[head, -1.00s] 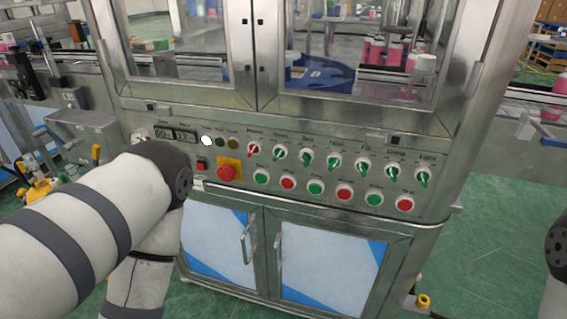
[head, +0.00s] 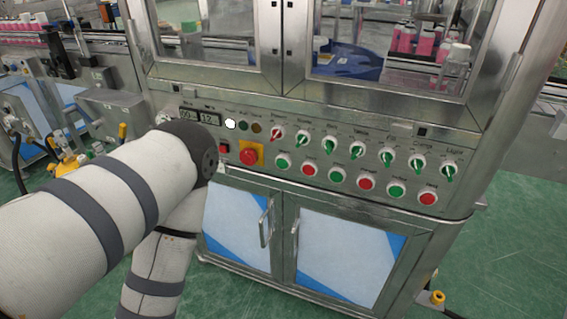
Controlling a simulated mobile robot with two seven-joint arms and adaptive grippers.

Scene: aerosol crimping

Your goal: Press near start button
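The control panel (head: 320,150) of the steel machine is in the middle of the head view. Its lower row alternates green and red push buttons: a left green button (head: 283,161), a middle green button (head: 336,175) and a right green button (head: 396,191), with red ones such as the left red button (head: 309,170) between them. Their labels are too small to read, so I cannot tell which is the near start button. My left arm comes in from the left and bends down in front of the panel's left end. Neither gripper is in view.
A red emergency stop (head: 248,156) on a yellow plate sits left of the buttons. Several rotary switches (head: 357,151) line the row above. Cabinet doors with handles (head: 267,222) are below. Green floor (head: 500,260) is open at the right.

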